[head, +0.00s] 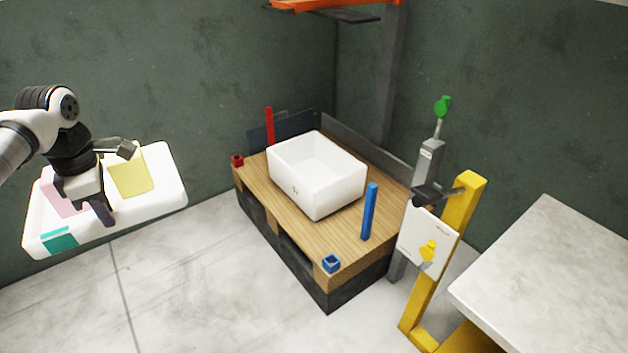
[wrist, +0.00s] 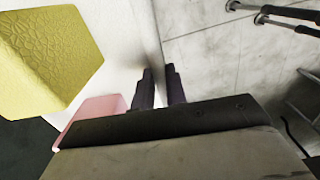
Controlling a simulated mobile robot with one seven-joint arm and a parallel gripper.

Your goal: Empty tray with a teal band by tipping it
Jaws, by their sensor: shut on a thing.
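The white tray (head: 170,187) with a teal band (head: 59,241) at its near left corner is held in the air at the left of the head view. My gripper (head: 104,213) is shut on its near long wall. A yellow foam block (head: 130,172) and a pink foam block (head: 62,198) are in the tray. In the wrist view my gripper's fingers (wrist: 160,88) pinch the tray wall (wrist: 135,40), with the yellow block (wrist: 45,45) and pink block (wrist: 95,115) on its left side. My arm hides part of the tray's inside.
A white open bin (head: 318,175) stands on a wooden-topped platform (head: 292,230). A blue post (head: 369,212) and a red post (head: 269,126) rise by it. A yellow stand (head: 440,270) with a lever and a pale table (head: 560,275) are at the right. Floor between tray and platform is clear.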

